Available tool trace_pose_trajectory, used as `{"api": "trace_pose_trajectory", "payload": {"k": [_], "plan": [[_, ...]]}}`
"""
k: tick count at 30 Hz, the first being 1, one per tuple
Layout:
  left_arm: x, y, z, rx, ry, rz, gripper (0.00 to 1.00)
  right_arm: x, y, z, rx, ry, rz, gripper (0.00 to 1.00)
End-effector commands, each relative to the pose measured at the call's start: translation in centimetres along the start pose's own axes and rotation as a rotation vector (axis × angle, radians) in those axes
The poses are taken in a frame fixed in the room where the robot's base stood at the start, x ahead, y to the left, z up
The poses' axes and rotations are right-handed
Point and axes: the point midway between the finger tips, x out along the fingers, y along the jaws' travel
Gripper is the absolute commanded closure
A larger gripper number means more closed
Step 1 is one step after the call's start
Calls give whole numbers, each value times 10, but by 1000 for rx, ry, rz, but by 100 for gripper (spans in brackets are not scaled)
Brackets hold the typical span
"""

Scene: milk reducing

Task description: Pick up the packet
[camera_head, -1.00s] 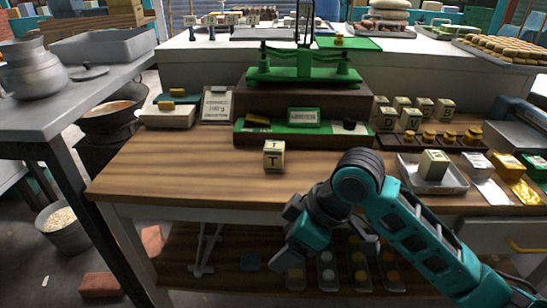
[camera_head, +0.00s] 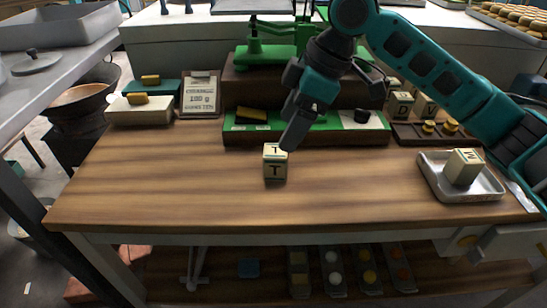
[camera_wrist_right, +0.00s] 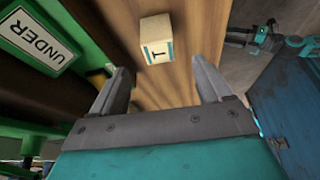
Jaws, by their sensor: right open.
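A cream cube-shaped packet (camera_head: 275,165) marked T stands upright on the wooden table, in the middle of the head view. It also shows in the right wrist view (camera_wrist_right: 156,40), beyond the fingertips. My right gripper (camera_head: 292,138) points down just above and behind the packet; one finger overlaps its top corner in the head view. In the right wrist view my right gripper (camera_wrist_right: 163,80) is open, with nothing between its fingers. A similar cube marked M (camera_head: 463,167) lies tilted in a metal tray (camera_head: 437,181) on the right. My left gripper is not in view.
A green balance scale (camera_head: 265,58) stands on a brown block behind my right arm. A green-topped board (camera_head: 225,133) lies behind the packet. A placard (camera_head: 199,95) and cream box (camera_head: 140,111) stand at the left. The table front (camera_head: 180,205) is clear.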

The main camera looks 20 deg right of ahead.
Motion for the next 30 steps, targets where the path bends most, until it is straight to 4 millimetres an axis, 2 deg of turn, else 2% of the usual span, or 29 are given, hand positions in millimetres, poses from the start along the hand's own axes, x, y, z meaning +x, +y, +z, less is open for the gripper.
{"api": "trace_pose_trajectory", "payload": {"k": [1, 3, 7, 14, 21, 24, 30], "plan": [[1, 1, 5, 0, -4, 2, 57, 13, 0, 1, 1, -1, -3, 22], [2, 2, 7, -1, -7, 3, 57, 25, 0, 1, 0, -1, -2, 22], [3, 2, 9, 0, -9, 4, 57, 40, 0, 0, 0, 0, -1, 22], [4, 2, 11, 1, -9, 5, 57, 53, 0, 1, 0, 0, 0, 22], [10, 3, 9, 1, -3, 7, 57, 89, 1, 3, -1, 0, -2, 22], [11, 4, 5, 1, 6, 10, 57, 96, 2, 3, -1, 1, 2, 22], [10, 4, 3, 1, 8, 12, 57, 96, 2, 2, -1, 1, 2, 23]]}}
